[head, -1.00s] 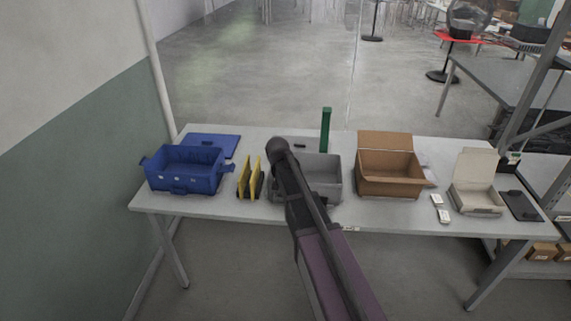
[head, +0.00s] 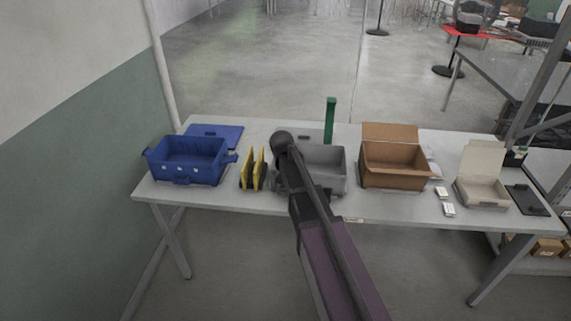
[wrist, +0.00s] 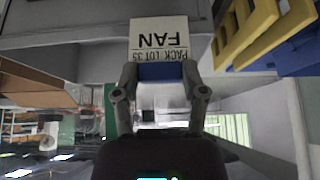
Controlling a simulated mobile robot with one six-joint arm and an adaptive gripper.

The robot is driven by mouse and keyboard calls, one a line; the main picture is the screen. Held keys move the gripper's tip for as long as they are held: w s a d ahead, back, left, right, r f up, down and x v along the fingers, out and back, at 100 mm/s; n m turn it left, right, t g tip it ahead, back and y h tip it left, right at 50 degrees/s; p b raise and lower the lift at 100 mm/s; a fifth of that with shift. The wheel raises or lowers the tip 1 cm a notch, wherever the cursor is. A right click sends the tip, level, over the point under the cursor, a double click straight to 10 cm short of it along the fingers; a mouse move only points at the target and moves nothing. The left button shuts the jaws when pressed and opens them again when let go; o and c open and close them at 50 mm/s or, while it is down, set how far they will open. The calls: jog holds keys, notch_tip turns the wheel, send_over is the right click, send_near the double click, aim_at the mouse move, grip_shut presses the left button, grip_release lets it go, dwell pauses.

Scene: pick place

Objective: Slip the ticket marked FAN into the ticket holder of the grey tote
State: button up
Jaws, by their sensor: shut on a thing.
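The white ticket marked FAN (wrist: 160,38) is in the wrist view, with its print upside down there. My gripper (wrist: 160,74) is shut on the ticket's blue end, and the white part sticks out beyond the fingertips. The grey tote (head: 328,172) stands in the middle of the table in the head view, partly behind my arm. My arm hides the gripper and ticket in the head view. The ticket holder cannot be made out. A grey surface lies close behind the ticket in the wrist view; I cannot tell whether they touch.
The yellow rack (head: 254,169) and the blue tote (head: 187,163) stand left of the grey tote. The green upright (head: 330,120) is behind it. The cardboard box (head: 394,175) and an open white box (head: 482,190) are to the right. Small white items (head: 446,208) lie between those boxes.

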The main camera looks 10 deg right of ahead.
jog(key=shift+f+b, duration=1.75)
jog(key=shift+f, duration=0.25)
jog(key=shift+s+f+b, duration=0.1)
jog(key=shift+f+b, duration=2.2)
jog(key=shift+f, duration=0.05)
dwell(2.5)
dwell(0.3)
jog(key=o, duration=1.1)
jog(key=shift+c, duration=0.6)
